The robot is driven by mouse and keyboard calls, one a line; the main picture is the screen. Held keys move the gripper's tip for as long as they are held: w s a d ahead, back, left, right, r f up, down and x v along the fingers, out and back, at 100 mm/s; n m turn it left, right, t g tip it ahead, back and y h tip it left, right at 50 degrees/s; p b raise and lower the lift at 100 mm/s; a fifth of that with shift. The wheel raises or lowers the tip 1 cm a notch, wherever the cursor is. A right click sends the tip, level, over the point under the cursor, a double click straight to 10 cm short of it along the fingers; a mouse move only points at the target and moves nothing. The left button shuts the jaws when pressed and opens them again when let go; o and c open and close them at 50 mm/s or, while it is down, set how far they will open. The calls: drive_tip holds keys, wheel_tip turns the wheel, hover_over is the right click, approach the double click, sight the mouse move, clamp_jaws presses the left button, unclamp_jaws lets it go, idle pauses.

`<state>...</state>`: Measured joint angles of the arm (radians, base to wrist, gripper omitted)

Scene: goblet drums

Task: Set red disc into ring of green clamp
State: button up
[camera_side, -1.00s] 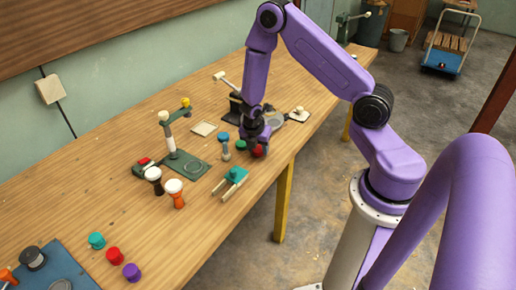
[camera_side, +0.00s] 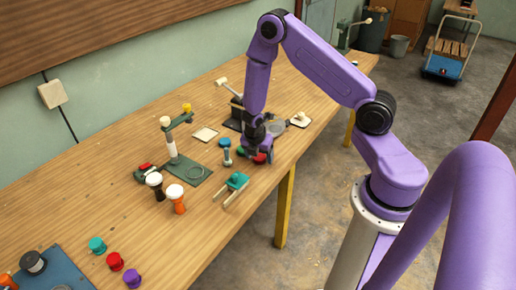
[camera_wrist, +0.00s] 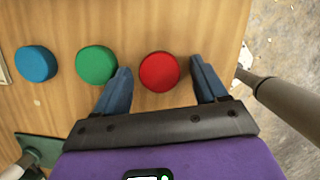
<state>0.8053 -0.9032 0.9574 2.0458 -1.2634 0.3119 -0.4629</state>
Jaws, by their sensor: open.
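The red disc (camera_wrist: 159,72) lies on the wooden table between the two spread fingers of my gripper (camera_wrist: 161,88) in the wrist view, with a gap on both sides. In the side view the red disc (camera_side: 260,158) shows partly below my gripper (camera_side: 257,152), which is low over the table. My gripper is open and empty. The green clamp (camera_side: 172,150) stands farther left, with an upright post, an arm with a yellow knob, and a ring (camera_side: 196,171) on its green base plate. The ring looks empty.
A green disc (camera_wrist: 97,65) and a blue disc (camera_wrist: 36,64) lie left of the red disc. A teal-topped fork-like tool (camera_side: 236,182) and two goblet drums (camera_side: 175,197) stand nearer. A black clamp (camera_side: 234,118) is behind my gripper. The table's edge is close on the right.

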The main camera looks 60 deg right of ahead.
drive_tip(key=w+v, duration=0.1)
drive_tip(key=v, duration=1.5)
drive_tip(key=s+a+r+m+y, duration=0.1)
drive_tip(key=s+a+r+m, duration=0.2)
drive_tip(key=s+a, duration=0.3)
drive_tip(key=s+a+r+m+y, duration=0.1)
drive_tip(key=s+a+r+m, duration=0.2)
drive_tip(key=s, duration=0.7)
drive_tip(key=a+r, duration=0.2)
drive_tip(key=a, duration=0.1)
drive_tip(key=shift+s+r+y, duration=0.25)
drive_tip(key=shift+r+y, duration=0.05)
drive_tip(key=shift+r, duration=0.05)
drive_tip(key=shift+o, duration=0.4)
drive_tip(key=s+r+m+y, duration=0.1)
drive_tip(key=s+m, duration=0.1)
drive_tip(key=s, duration=0.7)
drive_tip(key=shift+a+r+g, duration=0.3)
drive_tip(key=shift+a+r, duration=0.1)
drive_tip(key=shift+a, duration=0.05)
drive_tip(key=shift+s, duration=0.1)
